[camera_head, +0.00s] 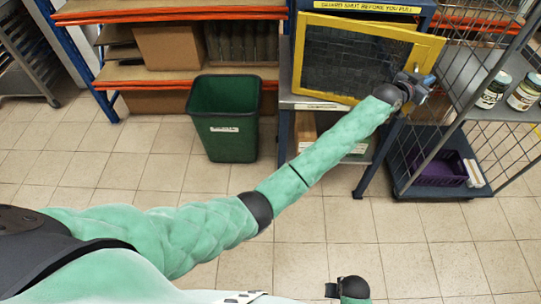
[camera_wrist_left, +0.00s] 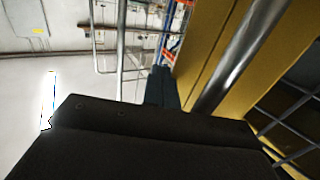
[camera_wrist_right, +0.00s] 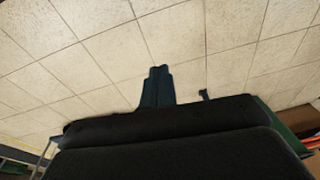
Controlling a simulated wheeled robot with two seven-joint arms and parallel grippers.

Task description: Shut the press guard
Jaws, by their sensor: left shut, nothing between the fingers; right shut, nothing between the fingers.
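The press guard (camera_head: 300,55) is a yellow-framed mesh door at the top centre-right of the head view. Its top edge slopes down to the right, so it looks swung partly out from the blue press. My left gripper (camera_head: 424,82) is shut and empty at the guard's lower right corner. In the left wrist view, the shut fingers (camera_wrist_left: 162,88) are beside the guard's yellow frame (camera_wrist_left: 205,50) and a silver bar (camera_wrist_left: 240,55); I cannot tell whether they touch. My right gripper (camera_wrist_right: 157,88) is shut and empty over bare floor.
A wire cage cart (camera_head: 470,100) with jars (camera_head: 493,90) and a purple crate (camera_head: 440,170) stands close right of the guard. A green bin (camera_head: 224,112) and orange-edged shelves (camera_head: 180,75) are to the left. The tiled floor in front is clear.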

